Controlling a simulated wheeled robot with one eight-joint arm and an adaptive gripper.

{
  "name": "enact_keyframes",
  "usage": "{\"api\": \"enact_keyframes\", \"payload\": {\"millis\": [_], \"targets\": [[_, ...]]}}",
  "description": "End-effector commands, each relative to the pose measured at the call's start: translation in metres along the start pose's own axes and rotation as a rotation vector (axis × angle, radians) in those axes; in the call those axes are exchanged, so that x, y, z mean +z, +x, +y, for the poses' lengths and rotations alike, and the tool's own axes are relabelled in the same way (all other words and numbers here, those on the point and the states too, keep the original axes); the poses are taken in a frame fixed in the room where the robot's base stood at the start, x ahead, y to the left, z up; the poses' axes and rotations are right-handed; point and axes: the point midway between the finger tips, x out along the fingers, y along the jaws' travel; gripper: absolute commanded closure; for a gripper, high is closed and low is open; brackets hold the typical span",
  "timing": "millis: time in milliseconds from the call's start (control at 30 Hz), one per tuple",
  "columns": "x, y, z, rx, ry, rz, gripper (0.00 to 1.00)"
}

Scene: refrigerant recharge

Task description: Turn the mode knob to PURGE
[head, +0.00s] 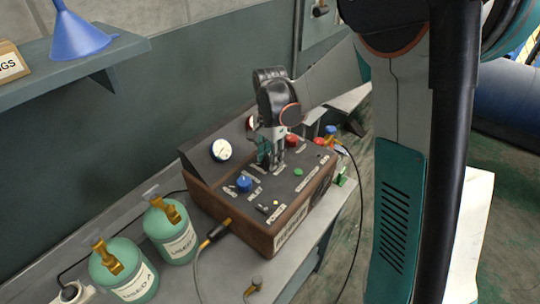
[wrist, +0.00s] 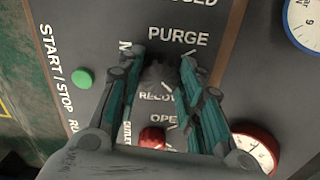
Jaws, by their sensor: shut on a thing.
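The control box (head: 290,222) stands on the bench with its dark panel facing up. My gripper (head: 268,160) reaches down onto the panel. In the wrist view my gripper (wrist: 163,62) is shut on the dark mode knob (wrist: 157,76), with one finger on either side. The PURGE label (wrist: 178,38) is just above the fingertips in that view. Another label starting "RECO" (wrist: 158,96) lies partly hidden between the fingers. The fingers hide much of the knob, and I cannot tell which label its pointer faces.
A blue knob (head: 244,183), a red knob (head: 292,140) and a green button (head: 298,171) are on the same panel. A gauge (head: 221,150) is on the raised back. Two green bottles (head: 172,232) stand left of the box. A shelf with a blue funnel (head: 78,38) is at upper left.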

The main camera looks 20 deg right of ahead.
Motion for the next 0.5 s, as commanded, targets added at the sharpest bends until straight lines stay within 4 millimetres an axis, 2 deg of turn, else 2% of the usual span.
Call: {"api": "enact_keyframes", "payload": {"millis": [500], "targets": [[-0.0001, -0.0001, 0.0002, -0.001, -0.428, 0.0, 0.9]]}}
